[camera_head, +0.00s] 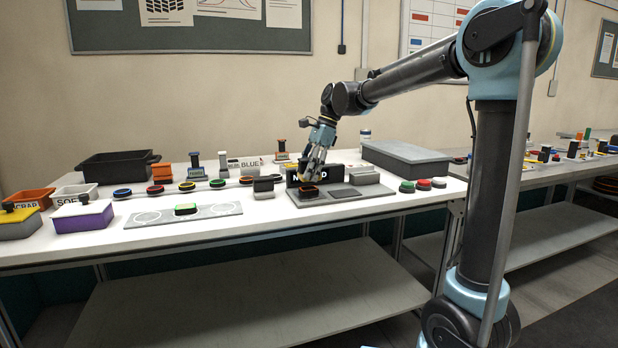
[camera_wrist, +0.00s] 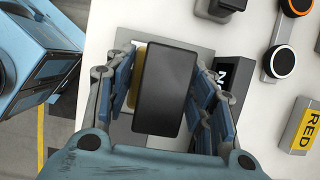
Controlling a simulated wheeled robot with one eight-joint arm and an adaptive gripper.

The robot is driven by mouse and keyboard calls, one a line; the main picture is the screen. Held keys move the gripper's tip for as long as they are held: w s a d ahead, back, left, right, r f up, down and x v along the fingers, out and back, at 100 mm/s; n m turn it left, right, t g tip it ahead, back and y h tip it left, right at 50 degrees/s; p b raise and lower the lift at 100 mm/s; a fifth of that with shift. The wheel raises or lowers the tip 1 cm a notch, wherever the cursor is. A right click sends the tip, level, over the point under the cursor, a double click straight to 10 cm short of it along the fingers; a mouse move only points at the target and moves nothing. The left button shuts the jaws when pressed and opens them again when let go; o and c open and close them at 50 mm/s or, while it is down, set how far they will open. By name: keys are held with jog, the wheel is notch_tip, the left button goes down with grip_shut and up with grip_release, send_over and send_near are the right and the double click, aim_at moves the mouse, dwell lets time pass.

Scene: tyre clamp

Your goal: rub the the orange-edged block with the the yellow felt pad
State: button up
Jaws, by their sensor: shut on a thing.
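My gripper (camera_head: 313,166) points down over a grey plate with recesses (camera_head: 345,203) near the table's front edge. It is shut on the yellow felt pad, which shows in the wrist view as a dark slab (camera_wrist: 168,92) between the fingers with a yellow strip (camera_wrist: 139,62) at its left. In the head view the pad is mostly hidden by the fingers. The orange-edged block (camera_head: 308,193), dark with an orange rim, lies on the left part of the plate, right below the gripper. The wrist view does not show it. I cannot tell whether pad and block touch.
A black block with white letters (camera_head: 330,171) stands behind the plate. A grey mat (camera_head: 222,210) with a green-topped piece lies left. A large grey box (camera_head: 407,158) stands behind on the right.

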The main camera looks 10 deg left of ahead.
aim_at(308, 158)
jog(key=shift+r, duration=1.95)
